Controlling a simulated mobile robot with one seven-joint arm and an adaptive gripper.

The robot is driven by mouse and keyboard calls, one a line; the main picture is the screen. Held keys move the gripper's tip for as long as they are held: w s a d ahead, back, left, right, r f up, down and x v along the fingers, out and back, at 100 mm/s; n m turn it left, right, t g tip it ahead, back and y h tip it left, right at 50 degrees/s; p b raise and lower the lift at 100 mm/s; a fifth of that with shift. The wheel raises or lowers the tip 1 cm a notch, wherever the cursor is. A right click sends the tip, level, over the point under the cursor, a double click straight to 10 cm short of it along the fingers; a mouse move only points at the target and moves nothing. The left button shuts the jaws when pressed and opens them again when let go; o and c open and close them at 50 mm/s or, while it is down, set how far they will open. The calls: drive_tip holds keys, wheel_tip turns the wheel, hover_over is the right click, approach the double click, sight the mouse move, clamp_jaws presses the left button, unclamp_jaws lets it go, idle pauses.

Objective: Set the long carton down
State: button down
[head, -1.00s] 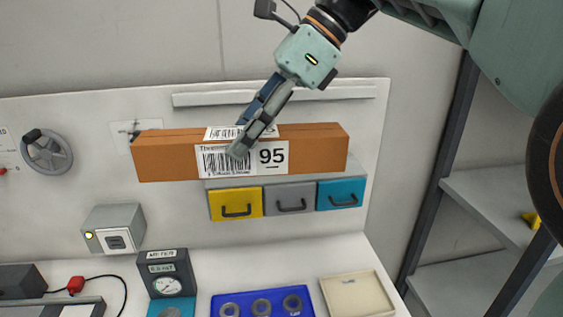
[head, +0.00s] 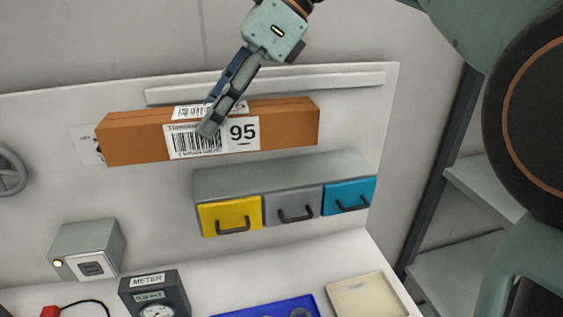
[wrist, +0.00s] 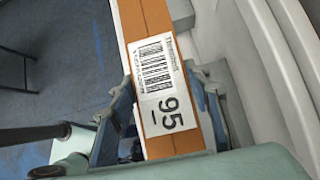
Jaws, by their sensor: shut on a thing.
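The long carton (head: 285,128) is an orange-brown box with a white barcode label marked 95. It hangs roughly level in the air, in front of the white back panel and above the row of drawers. My gripper (head: 213,122) reaches down to it from above and is shut on it near the label. In the wrist view, the carton (wrist: 150,22) runs lengthwise between the two fingers of my gripper (wrist: 168,105), and its label faces the camera. The fingers hide a small part of the carton in the head view.
Below the carton is a drawer unit (head: 285,178) with yellow, grey and blue drawers. A grey switch box (head: 88,250), a meter (head: 152,293), a blue tray (head: 265,309) and a beige tray (head: 368,298) are lower down. A white ledge (head: 340,83) is behind. Shelves (head: 480,200) stand at the right.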

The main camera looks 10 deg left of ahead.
drive_tip(key=w+d+f, duration=0.2)
drive_tip(key=w+f, duration=0.2)
drive_tip(key=w+d+f+p, duration=0.1)
drive_tip(key=w+d+f, duration=0.1)
drive_tip(key=w+f, duration=0.2)
drive_tip(key=w+d+f, duration=0.1)
drive_tip(key=w+f, duration=0.3)
drive_tip(key=shift+w+d+f, duration=0.35)
drive_tip(key=shift+d+f, duration=0.05)
drive_tip(key=c, duration=1.5)
unclamp_jaws()
drive_tip(key=shift+f, duration=0.2)
drive_tip(key=shift+o, duration=0.9)
drive_tip(key=shift+d, duration=0.1)
